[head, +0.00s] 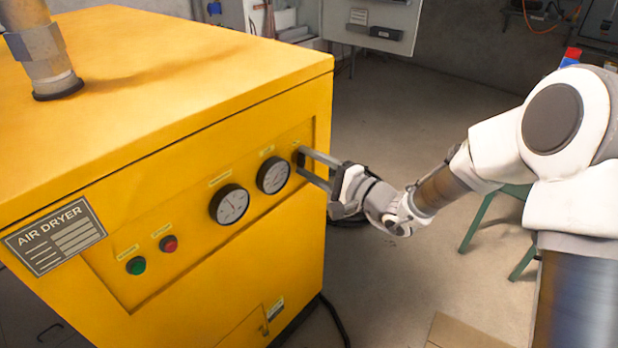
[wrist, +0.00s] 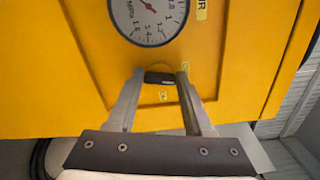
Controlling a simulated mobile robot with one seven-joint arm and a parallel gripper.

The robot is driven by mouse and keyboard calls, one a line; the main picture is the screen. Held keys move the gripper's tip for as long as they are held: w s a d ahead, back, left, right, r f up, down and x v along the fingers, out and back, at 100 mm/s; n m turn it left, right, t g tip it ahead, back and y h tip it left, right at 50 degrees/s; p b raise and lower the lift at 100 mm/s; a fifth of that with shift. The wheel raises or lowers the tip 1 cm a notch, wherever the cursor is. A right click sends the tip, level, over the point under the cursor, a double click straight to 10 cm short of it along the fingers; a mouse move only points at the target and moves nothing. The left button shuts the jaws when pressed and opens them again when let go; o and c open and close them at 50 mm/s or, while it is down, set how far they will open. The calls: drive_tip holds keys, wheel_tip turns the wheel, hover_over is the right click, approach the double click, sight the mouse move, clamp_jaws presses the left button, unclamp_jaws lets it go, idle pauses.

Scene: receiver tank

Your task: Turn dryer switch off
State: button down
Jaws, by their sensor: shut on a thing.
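The yellow air dryer (head: 240,290) fills the left of the head view, with its label plate (head: 55,237) on the front. My gripper (head: 300,160) reaches its panel from the right, at the panel's right end beside the gauges. In the wrist view my gripper (wrist: 159,78) has its two fingers on either side of the small black dryer switch (wrist: 160,78) and is shut on it. The switch's marks are too small to read, so its setting cannot be told. In the head view the fingers mostly hide the switch.
Two round gauges, left (head: 229,204) and right (head: 273,175), sit left of my gripper. A green button (head: 136,265) and a red button (head: 169,243) are further left. A pipe (head: 42,55) rises from the dryer's top. Open floor lies behind my arm.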

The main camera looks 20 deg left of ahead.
drive_tip(key=shift+f+n+b, duration=0.2)
drive_tip(key=shift+n+b, duration=1)
drive_tip(key=shift+b, duration=0.2)
drive_tip(key=c, duration=0.6)
unclamp_jaws()
drive_tip(key=shift+r, duration=0.1)
drive_tip(key=shift+d, duration=0.1)
drive_tip(key=p+v, duration=0.3)
drive_tip(key=v, duration=1.4)
drive_tip(key=shift+d+r, duration=0.1)
drive_tip(key=shift+d, duration=0.05)
drive_tip(key=shift+s, duration=0.1)
